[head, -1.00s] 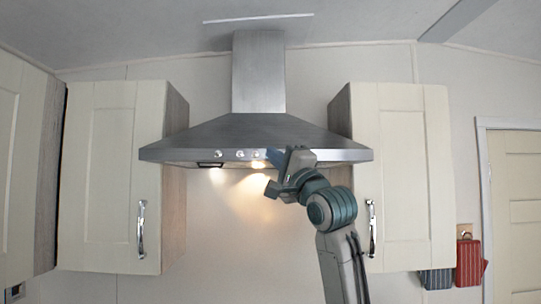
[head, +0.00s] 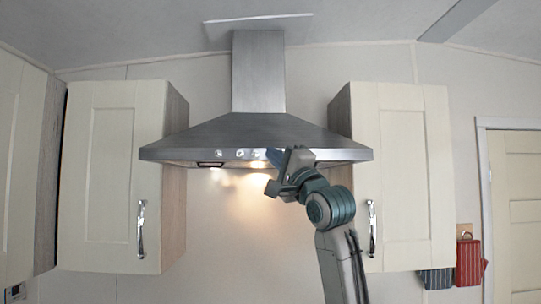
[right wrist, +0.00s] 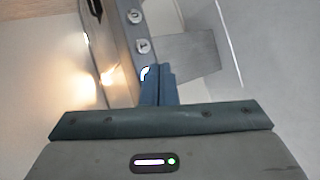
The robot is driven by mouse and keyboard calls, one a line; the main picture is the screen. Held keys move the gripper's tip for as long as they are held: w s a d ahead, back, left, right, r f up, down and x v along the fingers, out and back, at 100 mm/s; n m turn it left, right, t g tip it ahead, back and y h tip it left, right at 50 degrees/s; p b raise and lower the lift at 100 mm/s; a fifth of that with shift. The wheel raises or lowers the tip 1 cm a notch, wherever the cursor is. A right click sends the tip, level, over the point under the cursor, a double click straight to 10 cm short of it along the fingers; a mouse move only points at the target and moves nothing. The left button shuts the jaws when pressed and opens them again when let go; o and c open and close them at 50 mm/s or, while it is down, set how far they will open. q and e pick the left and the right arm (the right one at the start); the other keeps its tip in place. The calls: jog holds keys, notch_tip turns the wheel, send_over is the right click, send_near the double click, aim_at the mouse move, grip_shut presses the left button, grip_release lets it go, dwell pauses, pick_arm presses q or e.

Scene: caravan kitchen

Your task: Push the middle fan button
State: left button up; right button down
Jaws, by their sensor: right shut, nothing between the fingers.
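The range hood (head: 190,143) hangs on the wall between two cabinets. A row of small round pale buttons sits on its front edge: a left one (head: 218,154), one further right (head: 240,154) and another (head: 254,154) beside my fingers. My right gripper (head: 272,156) is shut and empty, its blue fingertips at the front edge just right of these buttons. In the right wrist view, two buttons (right wrist: 134,16) (right wrist: 143,45) show clear of the fingers (right wrist: 158,72). A lit ring (right wrist: 146,72) shows at the fingertips, partly hidden by them. I cannot tell whether they touch it. My left gripper is out of view.
Cream cabinets stand at the left (head: 112,180) and right (head: 398,180) of the hood, with metal handles. My right arm passes in front of the right cabinet's edge. The wall (head: 245,235) below the hood is clear.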

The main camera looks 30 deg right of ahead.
jog(key=shift+s+a, duration=0.25)
jog(key=shift+s, duration=0.1)
dwell(0.3)
jog(key=shift+b, duration=0.3)
jog(key=s+a+b, duration=0.1)
jog(key=s+a, duration=0.2)
jog(key=s, duration=0.2)
